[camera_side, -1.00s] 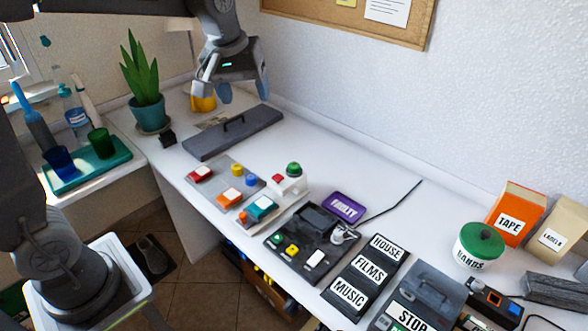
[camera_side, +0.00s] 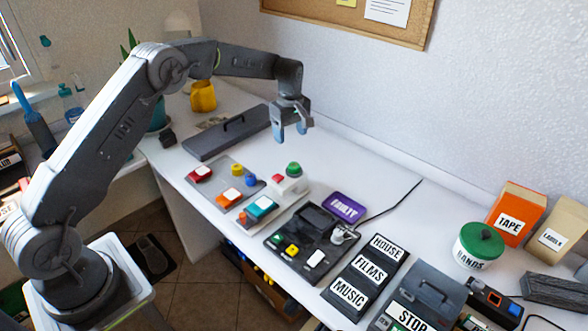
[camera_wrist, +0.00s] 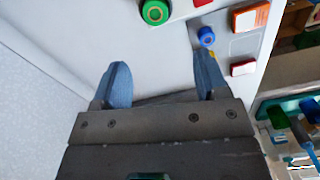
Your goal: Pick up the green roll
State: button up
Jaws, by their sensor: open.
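The green roll (camera_side: 293,169) stands on the desk beside a white block with a red top, right of the coloured blocks. My gripper (camera_side: 291,134) is open and empty, above the desk and higher than the roll. In the wrist view the blue fingertips of my gripper (camera_wrist: 160,78) are spread apart, with bare white desk between them. The roll lies ahead of the fingertips, not between them.
A blue roll (camera_side: 251,180) and a yellow one (camera_side: 237,169) sit near the red block (camera_side: 200,173). A grey flat case (camera_side: 228,132) with a handle lies behind. A purple tray (camera_side: 344,208) is to the right. The desk along the wall is clear.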

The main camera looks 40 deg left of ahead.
send_over(294, 165)
jog(key=f, duration=0.3)
jog(key=a+f, duration=0.1)
jog(key=f, duration=0.1)
jog(key=shift+s+f, duration=0.15)
jog(key=shift+f, duration=0.2)
jog(key=shift+d+f, duration=0.25)
jog(key=shift+f, duration=1.05)
jog(key=shift+d+f, duration=0.2)
jog(key=shift+f, duration=1.05)
jog(key=c, duration=1)
